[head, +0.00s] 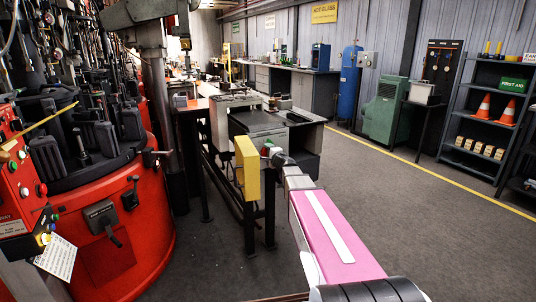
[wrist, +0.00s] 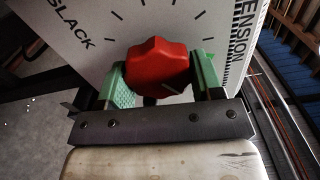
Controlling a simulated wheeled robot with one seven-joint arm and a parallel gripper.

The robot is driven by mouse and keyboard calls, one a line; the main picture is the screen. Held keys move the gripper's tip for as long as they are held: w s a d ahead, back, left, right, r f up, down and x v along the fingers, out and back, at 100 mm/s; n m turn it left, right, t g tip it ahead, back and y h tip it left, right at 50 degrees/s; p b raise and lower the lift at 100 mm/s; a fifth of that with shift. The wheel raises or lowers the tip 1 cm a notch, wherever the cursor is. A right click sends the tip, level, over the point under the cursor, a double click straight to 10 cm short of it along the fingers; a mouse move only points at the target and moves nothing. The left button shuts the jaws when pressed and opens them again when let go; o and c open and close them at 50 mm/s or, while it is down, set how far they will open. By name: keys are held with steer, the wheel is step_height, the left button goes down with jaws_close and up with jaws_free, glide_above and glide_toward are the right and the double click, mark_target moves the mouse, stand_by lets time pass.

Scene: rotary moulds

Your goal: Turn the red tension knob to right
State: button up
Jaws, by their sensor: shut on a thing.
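The red tension knob (wrist: 157,66) is a lobed knob in the middle of the wrist view, in front of a white dial panel (wrist: 105,22) with black tick marks. The word SLACK is at the panel's left and part of TENSION at its right. A short pale line shows on the knob's lower right. My gripper (wrist: 160,76) has a green pad on each side of the knob and is shut on it. In the head view my gripper (head: 273,152) is small, beside the yellow box (head: 247,168); the knob is not clearly visible there.
A large red rotary machine (head: 120,250) stands at the left with a red control panel (head: 22,190). A dark-topped bench (head: 268,128) is behind my gripper. Open grey floor (head: 420,220) lies to the right, before shelves (head: 490,105) with orange cones.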

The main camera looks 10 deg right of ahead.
steer(key=shift+n, duration=0.7)
steer(key=o, duration=0.9)
steer(key=shift+o, duration=0.2)
steer(key=v, duration=1)
steer(key=shift+s, duration=0.4)
steer(key=shift+s+d, duration=0.1)
steer(key=shift+d, duration=0.05)
